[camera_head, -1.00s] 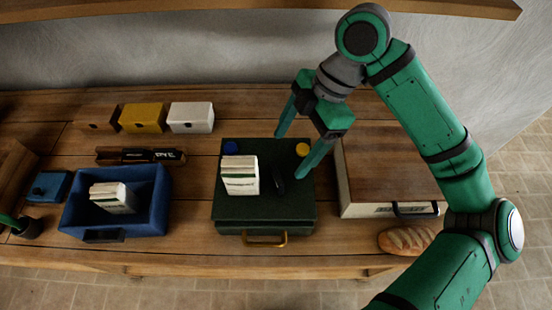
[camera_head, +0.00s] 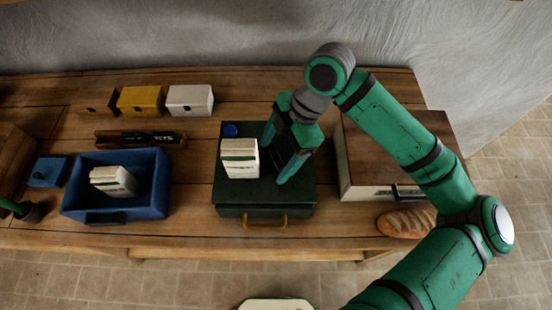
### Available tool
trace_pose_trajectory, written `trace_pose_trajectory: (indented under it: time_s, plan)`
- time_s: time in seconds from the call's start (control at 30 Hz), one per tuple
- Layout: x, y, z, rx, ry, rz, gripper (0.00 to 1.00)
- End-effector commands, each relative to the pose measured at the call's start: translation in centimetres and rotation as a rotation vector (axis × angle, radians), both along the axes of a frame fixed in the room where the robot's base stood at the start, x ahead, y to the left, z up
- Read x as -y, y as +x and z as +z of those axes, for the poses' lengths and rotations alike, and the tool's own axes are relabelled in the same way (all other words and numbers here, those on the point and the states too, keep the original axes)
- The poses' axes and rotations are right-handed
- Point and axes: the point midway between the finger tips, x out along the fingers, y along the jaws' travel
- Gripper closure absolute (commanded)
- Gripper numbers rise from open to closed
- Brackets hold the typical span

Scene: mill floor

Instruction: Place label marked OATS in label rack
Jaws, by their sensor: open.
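My gripper (camera_head: 272,165) is open and low over the right half of a dark green box (camera_head: 230,190), its two fingers pointing down. I see nothing held between the fingers. The gripper hides part of the box lid. A dark, narrow rack (camera_head: 110,137) lies at the back left of the bench. A black piece lettered RYE (camera_head: 160,137) is in it. I cannot make out any label lettered OATS.
A stack of white cards (camera_head: 239,163) and a blue disc (camera_head: 231,130) sit on the green box. A blue bin (camera_head: 155,205) holds another stack (camera_head: 114,182). Brown, yellow (camera_head: 140,101) and white boxes line the back. A wooden case (camera_head: 380,150) and bread (camera_head: 405,222) are right.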

Motion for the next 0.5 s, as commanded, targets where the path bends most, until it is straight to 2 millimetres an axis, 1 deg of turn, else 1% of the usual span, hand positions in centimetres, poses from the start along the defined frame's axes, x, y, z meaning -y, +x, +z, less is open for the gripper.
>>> trace_pose_trajectory:
  time_s: [0.23,0.27,0.3,0.37,0.4,0.43,0.47,0.5]
  plan:
    - [-0.04,-0.03,-0.14,0.0,0.0,0.0,0.23]
    - [-0.04,-0.03,-0.13,0.0,0.0,0.0,0.31]
    - [-0.04,-0.03,-0.13,0.0,0.0,0.0,0.4]
    - [-0.04,-0.02,-0.12,0.0,0.0,0.0,0.54]
    - [-0.04,-0.02,-0.12,0.0,0.0,0.0,0.64]
    - [-0.04,-0.02,-0.12,0.0,-0.001,0.0,0.68]
    - [-0.04,-0.02,-0.12,0.0,0.0,0.0,0.68]
    - [-0.03,-0.01,-0.11,0.0,-0.001,0.0,0.72]
